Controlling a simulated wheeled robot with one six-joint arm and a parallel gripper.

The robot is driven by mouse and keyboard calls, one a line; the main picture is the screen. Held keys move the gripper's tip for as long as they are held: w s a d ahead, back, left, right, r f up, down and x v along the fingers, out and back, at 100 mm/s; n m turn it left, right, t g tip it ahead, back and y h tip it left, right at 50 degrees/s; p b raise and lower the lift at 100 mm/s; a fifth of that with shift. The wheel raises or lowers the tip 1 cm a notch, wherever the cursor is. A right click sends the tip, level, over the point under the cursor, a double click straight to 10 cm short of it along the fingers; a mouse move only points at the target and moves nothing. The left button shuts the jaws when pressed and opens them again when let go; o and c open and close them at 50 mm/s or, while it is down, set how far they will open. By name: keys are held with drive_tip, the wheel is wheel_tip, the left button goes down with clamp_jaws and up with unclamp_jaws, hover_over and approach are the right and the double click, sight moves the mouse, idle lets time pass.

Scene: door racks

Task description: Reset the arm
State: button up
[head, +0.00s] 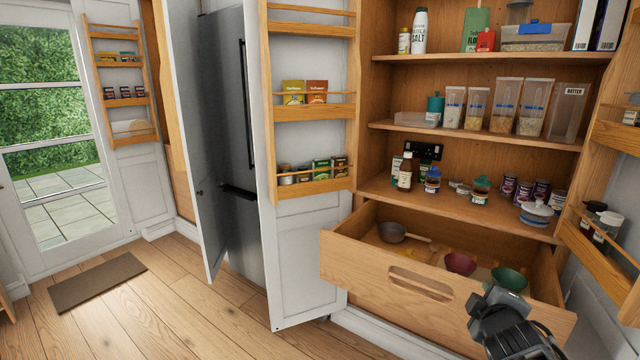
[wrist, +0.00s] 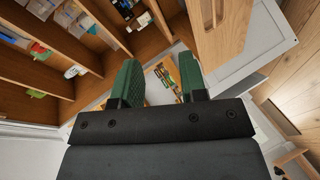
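My gripper (head: 492,298) shows at the lower right of the head view, dark grey, in front of the open wooden drawer. In the wrist view my gripper (wrist: 160,75) has its two green fingers apart, with nothing between them but a distant door rack beyond. The drawer (head: 385,280) is pulled out below the cupboard shelves. It holds a grey pan (head: 391,232), a dark red bowl (head: 461,263) and a green bowl (head: 508,278). I cannot tell how close the gripper is to the drawer front.
The left cupboard door (head: 305,225) stands open with racks of packets and jars. The right door rack (head: 600,262) is open beside the drawer. Shelves (head: 475,140) hold containers and jars. A fridge (head: 235,150) stands further left. The wooden floor (head: 190,300) is clear except for a brown mat (head: 97,281).

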drive_tip(key=s+a+f+m+g+p, duration=0.2)
drive_tip(key=s+f+m+g, duration=0.3)
drive_tip(key=m, duration=0.4)
drive_tip(key=s+a+r+g+y+p, duration=0.1)
drive_tip(key=s+a+g+y+p, duration=0.1)
drive_tip(key=a, duration=0.5)
drive_tip(key=s+a+r+m+g+y+p, duration=0.1)
drive_tip(key=s+a+r+g+y+p, duration=0.1)
drive_tip(key=a, duration=0.5)
drive_tip(key=shift+s+y+p, duration=0.55)
drive_tip(key=shift+y, duration=0.05)
